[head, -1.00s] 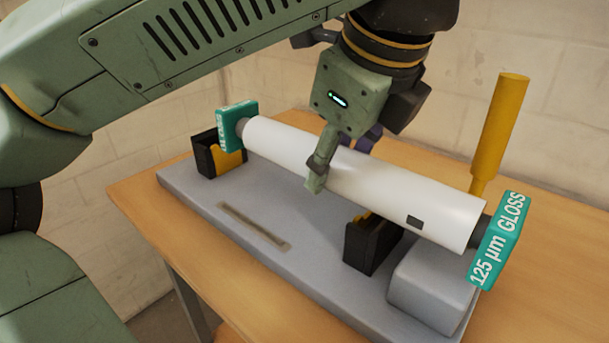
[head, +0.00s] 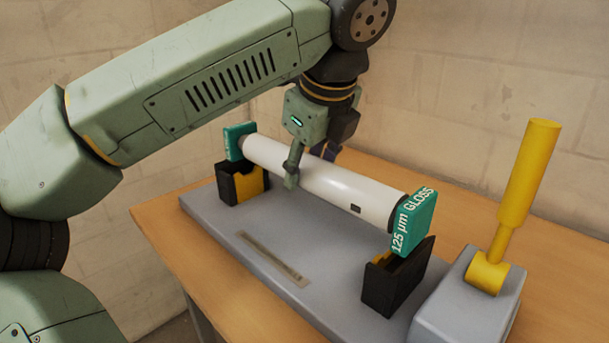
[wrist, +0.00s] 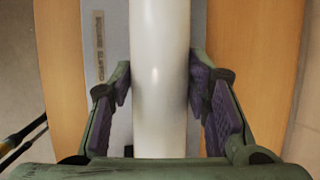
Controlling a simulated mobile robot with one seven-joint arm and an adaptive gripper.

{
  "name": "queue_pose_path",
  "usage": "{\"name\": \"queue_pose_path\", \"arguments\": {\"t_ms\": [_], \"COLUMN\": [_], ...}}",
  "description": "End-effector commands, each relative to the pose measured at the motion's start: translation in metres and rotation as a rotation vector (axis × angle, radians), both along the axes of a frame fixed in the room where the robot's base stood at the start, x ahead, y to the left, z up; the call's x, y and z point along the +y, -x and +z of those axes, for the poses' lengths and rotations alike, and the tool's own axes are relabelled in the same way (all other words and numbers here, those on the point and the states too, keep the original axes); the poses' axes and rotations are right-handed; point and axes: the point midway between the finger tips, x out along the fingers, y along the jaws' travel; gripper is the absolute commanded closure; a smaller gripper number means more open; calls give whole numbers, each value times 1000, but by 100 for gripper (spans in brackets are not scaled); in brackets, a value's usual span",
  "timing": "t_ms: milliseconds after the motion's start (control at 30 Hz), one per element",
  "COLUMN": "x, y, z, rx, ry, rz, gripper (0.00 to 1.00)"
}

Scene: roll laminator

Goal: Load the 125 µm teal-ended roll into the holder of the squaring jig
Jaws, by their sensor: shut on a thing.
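The white roll (head: 335,190) has square teal ends. The near right end (head: 413,222) reads "125 µm GLOSS". My gripper (head: 311,168) is shut around the roll's middle, and the wrist view shows its purple-padded fingers on both sides of the roll (wrist: 160,75). The holder's left cradle (head: 242,184) and right cradle (head: 395,280) are black, with yellow inside the left one. The left teal end (head: 237,141) is above the left cradle, and the right end is over the right cradle. I cannot tell whether the ends touch the cradles.
A yellow lever (head: 520,190) rises from a grey block (head: 465,300) at right. The wooden table (head: 160,230) surrounds the base, with walls behind.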

Motion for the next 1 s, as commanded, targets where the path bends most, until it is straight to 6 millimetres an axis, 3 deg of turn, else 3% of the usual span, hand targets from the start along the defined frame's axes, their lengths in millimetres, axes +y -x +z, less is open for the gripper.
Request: {"name": "queue_pose_path", "arguments": {"t_ms": [133,233,400,1000], "x": [6,5,5,5], "y": [-15,-12,-13,-12], "z": [0,-19,-35,-45], "rx": [0,2,-1,-2], "ry": [2,0,0,-1], "rz": [3,-2,0,1], "gripper": [100,100,100,100]}}
